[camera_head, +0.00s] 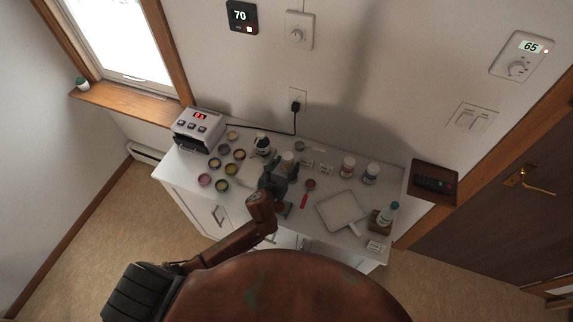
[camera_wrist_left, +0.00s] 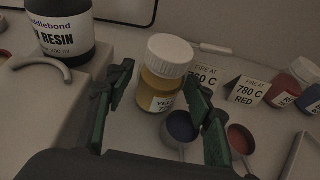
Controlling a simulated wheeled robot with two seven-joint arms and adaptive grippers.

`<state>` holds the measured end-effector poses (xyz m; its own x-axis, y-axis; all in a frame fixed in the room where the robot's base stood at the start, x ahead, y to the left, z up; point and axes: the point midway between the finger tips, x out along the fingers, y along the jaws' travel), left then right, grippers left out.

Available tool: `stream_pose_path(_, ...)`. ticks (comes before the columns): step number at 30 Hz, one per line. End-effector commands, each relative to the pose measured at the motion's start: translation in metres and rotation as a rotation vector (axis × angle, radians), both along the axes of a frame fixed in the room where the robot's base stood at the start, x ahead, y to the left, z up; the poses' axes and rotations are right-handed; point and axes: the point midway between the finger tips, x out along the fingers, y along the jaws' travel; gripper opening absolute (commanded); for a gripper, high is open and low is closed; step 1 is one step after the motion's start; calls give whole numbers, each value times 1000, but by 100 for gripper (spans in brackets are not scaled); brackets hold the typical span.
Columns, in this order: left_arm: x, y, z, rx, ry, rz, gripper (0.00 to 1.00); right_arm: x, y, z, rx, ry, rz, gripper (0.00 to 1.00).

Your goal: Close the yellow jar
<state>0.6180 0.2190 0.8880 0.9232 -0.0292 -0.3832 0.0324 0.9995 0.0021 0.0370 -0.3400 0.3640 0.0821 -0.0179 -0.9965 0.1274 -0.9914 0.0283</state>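The yellow jar (camera_wrist_left: 163,88) stands upright on the white counter in the left wrist view, with a white ribbed lid (camera_wrist_left: 170,50) resting on its top. Whether the lid is screwed tight cannot be told. In the head view the jar (camera_head: 287,157) shows small, just beyond my left gripper (camera_head: 281,170). My left gripper is open, its two green-padded fingers on either side of the jar in the wrist view; no firm contact is visible. My right gripper is not in view.
A black resin bottle (camera_wrist_left: 60,32) stands left of the jar. A scoop with blue powder (camera_wrist_left: 181,127) and a red-filled scoop (camera_wrist_left: 240,139) lie close in front. Label cards (camera_wrist_left: 245,89) and white-lidded jars (camera_head: 348,166) stand right. Several open colour pots (camera_head: 222,185) are at left.

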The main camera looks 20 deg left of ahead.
Motion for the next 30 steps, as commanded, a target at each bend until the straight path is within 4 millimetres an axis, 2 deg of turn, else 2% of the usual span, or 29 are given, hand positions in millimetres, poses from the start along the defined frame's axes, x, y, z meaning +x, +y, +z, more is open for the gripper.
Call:
stream_pose_path(13,-4,1,5,0,0,0,54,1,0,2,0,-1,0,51)
stream_pose_path(17,-23,2,13,1,0,0,54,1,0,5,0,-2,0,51)
stream_pose_path(24,-71,3,33,1,0,0,54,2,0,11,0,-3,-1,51)
stream_pose_path(30,-100,4,45,0,-1,0,54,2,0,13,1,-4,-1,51)
